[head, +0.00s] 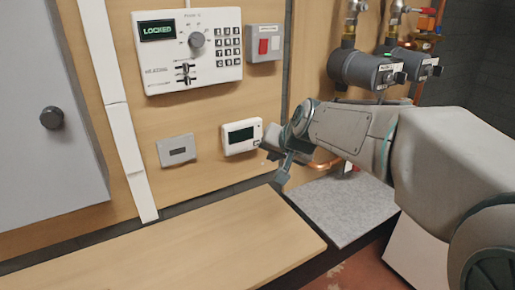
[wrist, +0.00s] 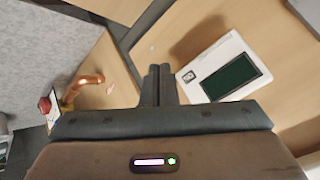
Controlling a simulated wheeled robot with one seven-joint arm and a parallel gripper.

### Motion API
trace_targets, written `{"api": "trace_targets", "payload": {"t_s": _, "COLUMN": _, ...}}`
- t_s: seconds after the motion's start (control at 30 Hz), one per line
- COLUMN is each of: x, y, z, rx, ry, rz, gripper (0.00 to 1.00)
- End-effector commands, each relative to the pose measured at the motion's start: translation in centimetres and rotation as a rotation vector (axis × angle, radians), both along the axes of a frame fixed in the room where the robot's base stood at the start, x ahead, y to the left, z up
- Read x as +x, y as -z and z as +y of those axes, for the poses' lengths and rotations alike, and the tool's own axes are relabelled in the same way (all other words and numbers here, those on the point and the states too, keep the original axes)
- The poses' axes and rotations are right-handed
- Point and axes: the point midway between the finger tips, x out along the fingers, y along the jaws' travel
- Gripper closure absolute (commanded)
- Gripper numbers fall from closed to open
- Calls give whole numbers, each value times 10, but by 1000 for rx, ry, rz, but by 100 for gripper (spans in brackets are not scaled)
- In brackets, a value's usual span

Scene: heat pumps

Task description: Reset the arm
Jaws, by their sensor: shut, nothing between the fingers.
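My arm reaches in from the right in the head view. My gripper (head: 272,160) is just right of and below a small white thermostat (head: 242,136) on the wooden wall panel. In the wrist view my gripper (wrist: 160,70) has its two dark fingers together with nothing between them. The thermostat (wrist: 219,67) with its dark screen lies to the right of the fingers there. I cannot tell the exact gap between the fingers and the wall.
A wooden shelf (head: 190,245) juts out below. Pumps (head: 365,70) hang at upper right; a copper pipe (wrist: 84,82) is nearby.

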Motion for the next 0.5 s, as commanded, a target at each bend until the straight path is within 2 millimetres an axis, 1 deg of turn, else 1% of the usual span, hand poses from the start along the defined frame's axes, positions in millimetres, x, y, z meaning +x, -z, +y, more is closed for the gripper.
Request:
{"api": "trace_targets", "payload": {"t_s": 0.1, "x": -4, "y": 0, "z": -3, "rx": 1, "ry": 1, "rz": -1, "gripper": 100}}
{"api": "trace_targets", "payload": {"t_s": 0.4, "x": -5, "y": 0, "z": -4, "rx": -2, "ry": 1, "rz": 1, "gripper": 100}}
{"api": "trace_targets", "payload": {"t_s": 0.47, "x": -10, "y": 1, "z": -8, "rx": -13, "ry": -1, "rz": 8, "gripper": 100}}
{"api": "trace_targets", "payload": {"t_s": 0.5, "x": -18, "y": 4, "z": -14, "rx": -29, "ry": -3, "rz": 21, "gripper": 100}}
